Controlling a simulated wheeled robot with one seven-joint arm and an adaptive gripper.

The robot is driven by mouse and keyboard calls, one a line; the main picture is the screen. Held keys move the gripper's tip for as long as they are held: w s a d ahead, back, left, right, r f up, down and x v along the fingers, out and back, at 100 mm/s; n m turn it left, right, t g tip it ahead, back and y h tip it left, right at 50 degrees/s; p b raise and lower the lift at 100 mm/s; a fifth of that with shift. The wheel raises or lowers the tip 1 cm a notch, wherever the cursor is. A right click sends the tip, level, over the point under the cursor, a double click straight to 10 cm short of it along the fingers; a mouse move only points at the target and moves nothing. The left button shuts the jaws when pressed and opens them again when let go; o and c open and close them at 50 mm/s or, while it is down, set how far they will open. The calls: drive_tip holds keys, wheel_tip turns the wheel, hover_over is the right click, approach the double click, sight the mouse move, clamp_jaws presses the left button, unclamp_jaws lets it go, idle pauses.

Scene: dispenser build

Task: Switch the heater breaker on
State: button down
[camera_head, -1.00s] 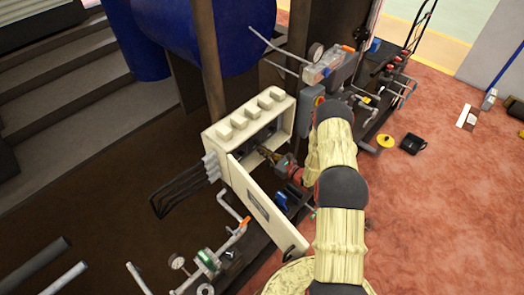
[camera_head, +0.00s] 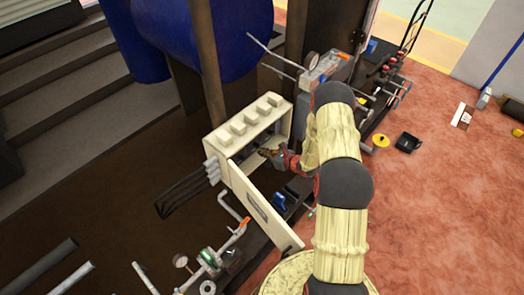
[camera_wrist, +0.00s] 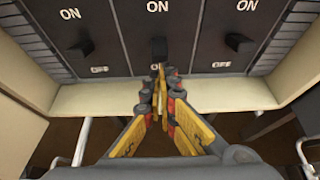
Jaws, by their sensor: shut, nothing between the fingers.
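The cream breaker box (camera_head: 222,140) stands with its door (camera_head: 262,208) swung open towards the front. In the wrist view there are three dark breakers with ON above and OFF below: the left switch (camera_wrist: 86,46), the middle switch (camera_wrist: 158,48) and the right switch (camera_wrist: 241,46). No label shows which one is the heater breaker. My gripper (camera_wrist: 160,76) is shut and empty, its tips just below the middle switch, over that breaker's OFF label. I cannot tell whether the tips touch the switch. In the head view my gripper (camera_head: 266,153) reaches into the box opening.
The box's pale lower edge (camera_wrist: 205,96) runs beneath my fingers, with side walls left and right. Black cables (camera_head: 183,193) leave the box's left side. Pipes and a green valve (camera_head: 208,255) stand in front. Red floor (camera_head: 430,220) is open at right.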

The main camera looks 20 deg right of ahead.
drive_tip(key=shift+s+r+g+h+p, duration=0.1)
drive_tip(key=shift+r+g+h+p, duration=0.3)
drive_tip(key=shift+g, duration=0.3)
drive_tip(key=shift+r, duration=0.2)
